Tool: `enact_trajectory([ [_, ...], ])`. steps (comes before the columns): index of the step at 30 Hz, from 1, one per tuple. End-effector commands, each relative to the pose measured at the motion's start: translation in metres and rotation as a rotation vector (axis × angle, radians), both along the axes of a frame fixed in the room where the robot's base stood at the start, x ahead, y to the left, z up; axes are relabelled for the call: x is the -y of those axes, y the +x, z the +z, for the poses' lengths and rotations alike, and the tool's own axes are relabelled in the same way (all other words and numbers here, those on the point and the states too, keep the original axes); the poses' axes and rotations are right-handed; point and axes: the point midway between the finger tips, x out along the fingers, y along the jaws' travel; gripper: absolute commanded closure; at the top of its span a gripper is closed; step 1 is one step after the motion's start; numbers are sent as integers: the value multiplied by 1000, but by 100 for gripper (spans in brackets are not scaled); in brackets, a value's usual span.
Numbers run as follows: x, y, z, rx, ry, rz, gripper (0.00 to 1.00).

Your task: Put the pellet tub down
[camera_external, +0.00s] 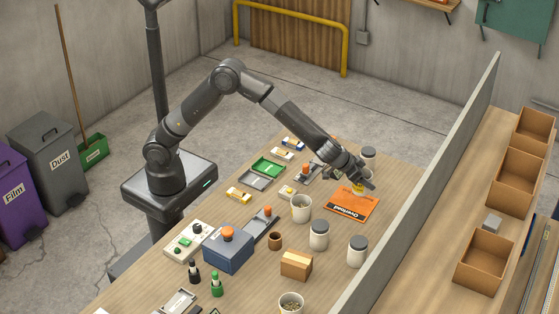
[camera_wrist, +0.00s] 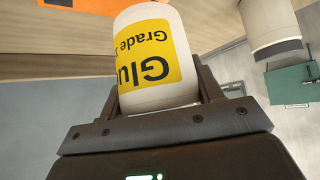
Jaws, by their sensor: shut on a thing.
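The pellet tub (camera_wrist: 152,97) is white with a yellow label whose visible text reads "Glu" and "Grade"; part of the label is cut off. It sits between the two fingers of my gripper (camera_external: 360,186), which is shut on it. In the external view the tub (camera_external: 358,189) is mostly hidden by the gripper, with a little yellow showing. It is over the far part of the orange mat (camera_external: 350,207) marked "Overhead". I cannot tell whether the tub touches the mat or hangs just above it. An orange edge (camera_wrist: 75,3) shows at the top of the wrist view.
Dark-lidded white jars (camera_external: 319,235) (camera_external: 357,251) stand nearer the camera, and another (camera_external: 368,157) stands close behind my gripper. A grey partition (camera_external: 430,190) runs along the table's right side.

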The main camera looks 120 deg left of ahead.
Motion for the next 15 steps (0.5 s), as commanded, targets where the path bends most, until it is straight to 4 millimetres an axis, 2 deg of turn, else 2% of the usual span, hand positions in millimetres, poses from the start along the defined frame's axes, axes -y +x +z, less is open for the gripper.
enact_trajectory([
  [4, -10, 2, -7, 1, 0, -1, 65],
  [12, -10, 2, -42, -1, 2, -4, 65],
  [15, -11, 2, -47, 0, 2, -3, 65],
])
